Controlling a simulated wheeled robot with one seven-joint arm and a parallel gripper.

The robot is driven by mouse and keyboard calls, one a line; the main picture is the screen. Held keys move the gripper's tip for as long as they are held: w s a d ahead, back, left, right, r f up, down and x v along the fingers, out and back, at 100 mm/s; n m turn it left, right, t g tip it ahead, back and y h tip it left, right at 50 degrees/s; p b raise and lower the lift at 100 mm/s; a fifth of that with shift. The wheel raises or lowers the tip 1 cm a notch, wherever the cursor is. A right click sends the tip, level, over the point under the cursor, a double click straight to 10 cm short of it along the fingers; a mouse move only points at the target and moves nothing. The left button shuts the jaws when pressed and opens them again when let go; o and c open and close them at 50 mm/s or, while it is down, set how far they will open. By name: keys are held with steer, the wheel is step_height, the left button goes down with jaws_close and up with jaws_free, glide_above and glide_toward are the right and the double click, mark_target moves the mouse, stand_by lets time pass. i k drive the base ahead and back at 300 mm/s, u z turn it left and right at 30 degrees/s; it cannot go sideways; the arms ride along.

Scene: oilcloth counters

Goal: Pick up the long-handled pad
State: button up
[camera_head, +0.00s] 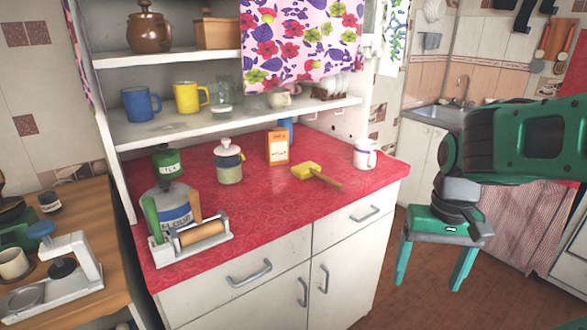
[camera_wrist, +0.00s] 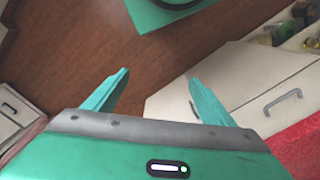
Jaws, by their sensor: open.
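The long-handled pad (camera_head: 306,171) lies on the red countertop in the head view. It has a yellow block-like head and a brown handle pointing right and toward the front edge. My gripper (camera_head: 427,286) hangs to the right of the cabinet, out over the floor, lower than the countertop and well apart from the pad. Its two teal fingers are spread with nothing between them, also in the wrist view (camera_wrist: 158,76). The pad does not show in the wrist view.
The red countertop (camera_head: 270,215) also holds an orange box (camera_head: 278,147), a white mug (camera_head: 365,155), a lidded jar (camera_head: 229,166) and a rolling pin (camera_head: 200,233) in a stand. A shelf (camera_head: 235,117) overhangs the back. The counter in front of the pad is clear.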

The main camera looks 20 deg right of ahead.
mark_target(305, 171)
steer(key=z, duration=1.8)
steer(key=k, duration=0.85)
steer(key=u, duration=1.1)
steer(key=i, duration=1)
